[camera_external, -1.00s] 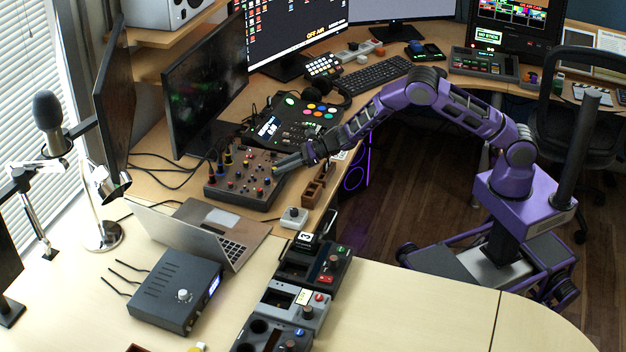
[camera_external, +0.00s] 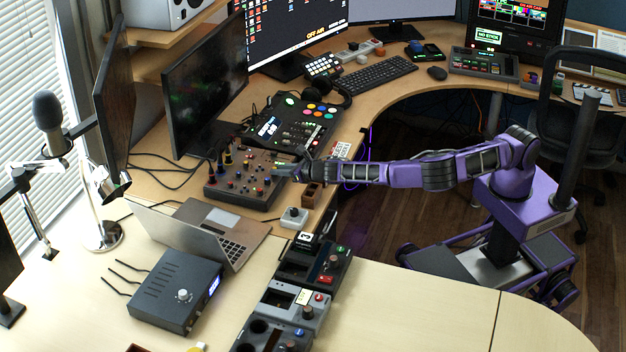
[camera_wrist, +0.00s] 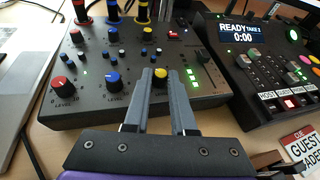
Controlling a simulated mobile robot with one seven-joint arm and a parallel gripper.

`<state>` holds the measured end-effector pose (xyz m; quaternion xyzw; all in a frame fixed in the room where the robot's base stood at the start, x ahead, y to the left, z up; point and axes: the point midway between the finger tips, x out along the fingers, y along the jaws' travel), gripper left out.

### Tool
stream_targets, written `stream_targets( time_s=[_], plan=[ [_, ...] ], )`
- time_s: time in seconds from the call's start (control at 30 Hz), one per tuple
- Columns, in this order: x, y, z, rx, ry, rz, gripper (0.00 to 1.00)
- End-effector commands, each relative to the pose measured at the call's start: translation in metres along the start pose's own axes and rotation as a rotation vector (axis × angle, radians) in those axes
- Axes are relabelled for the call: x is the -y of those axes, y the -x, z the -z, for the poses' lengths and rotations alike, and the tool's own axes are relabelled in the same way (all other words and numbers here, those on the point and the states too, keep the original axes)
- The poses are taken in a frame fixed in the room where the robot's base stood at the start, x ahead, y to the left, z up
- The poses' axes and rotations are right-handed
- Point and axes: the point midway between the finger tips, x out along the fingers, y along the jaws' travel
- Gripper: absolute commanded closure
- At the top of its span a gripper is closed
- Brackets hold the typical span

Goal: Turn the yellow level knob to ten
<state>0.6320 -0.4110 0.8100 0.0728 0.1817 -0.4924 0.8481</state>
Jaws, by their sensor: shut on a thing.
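The yellow level knob (camera_wrist: 160,74) sits on the front right part of the dark mixer panel (camera_wrist: 95,105). My gripper (camera_wrist: 160,84) has its two grey fingers on either side of this knob and is shut on it. The knob's scale and pointer are hidden or too small to read. In the external view my gripper (camera_external: 283,173) reaches the right edge of the mixer (camera_external: 231,194), and the knob is hard to make out there.
Red and blue knobs stand close to the left of the fingers. A control deck with a "READY" display (camera_wrist: 285,60) is to the right. An open laptop (camera_external: 225,230) lies in front of the mixer. Brown blocks (camera_external: 313,193) sit near the desk edge, below my arm.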

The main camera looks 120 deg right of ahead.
Motion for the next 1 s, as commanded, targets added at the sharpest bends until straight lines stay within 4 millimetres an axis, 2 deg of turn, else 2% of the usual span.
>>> stream_targets(
  time_s=[0.3,0.83,0.87,1.0],
  plan=[
    [-0.0045,-0.0004,-0.0003,-0.007,-0.045,0.109,1.0],
    [-0.0042,-0.0009,0.0,-0.009,-0.056,0.132,1.0],
    [-0.0042,-0.0009,0.0,-0.009,-0.056,0.132,0.74],
    [-0.004,-0.0009,0.0,-0.01,-0.055,0.132,0.49]
  ],
)
